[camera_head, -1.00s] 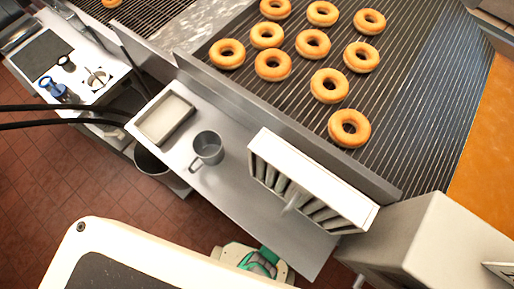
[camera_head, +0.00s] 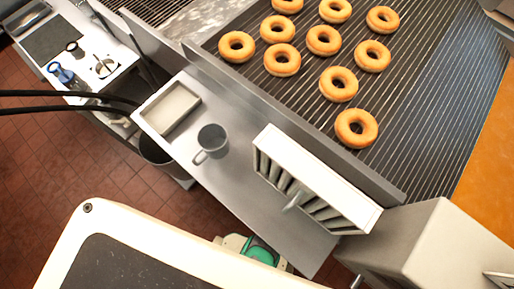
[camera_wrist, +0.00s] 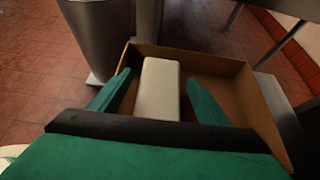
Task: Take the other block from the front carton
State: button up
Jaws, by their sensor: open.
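A pale, whitish oblong block (camera_wrist: 158,95) lies in an open brown cardboard carton (camera_wrist: 218,66) in the wrist view. My gripper (camera_wrist: 158,78) is open, with one green finger on each side of the block. The fingers look apart from the block, with a gap on both sides. The near part of the carton is hidden behind my gripper's body. No second block shows in the visible part of the carton. In the head view only a green and white piece of my gripper shows at the bottom, and the carton is hidden.
A steel bin (camera_wrist: 100,35) stands behind the carton at the left in the wrist view. In the head view, a steel counter (camera_head: 235,185) holds a tray (camera_head: 170,108), a grey mug (camera_head: 211,140) and a white slotted rack (camera_head: 310,180). Doughnuts lie on the conveyor (camera_head: 300,105) beyond.

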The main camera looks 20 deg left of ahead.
jog(key=shift+w+a+f, duration=0.1)
jog(key=shift+a+f, duration=0.05)
jog(key=shift+a, duration=0.1)
jog(key=c, duration=1.5)
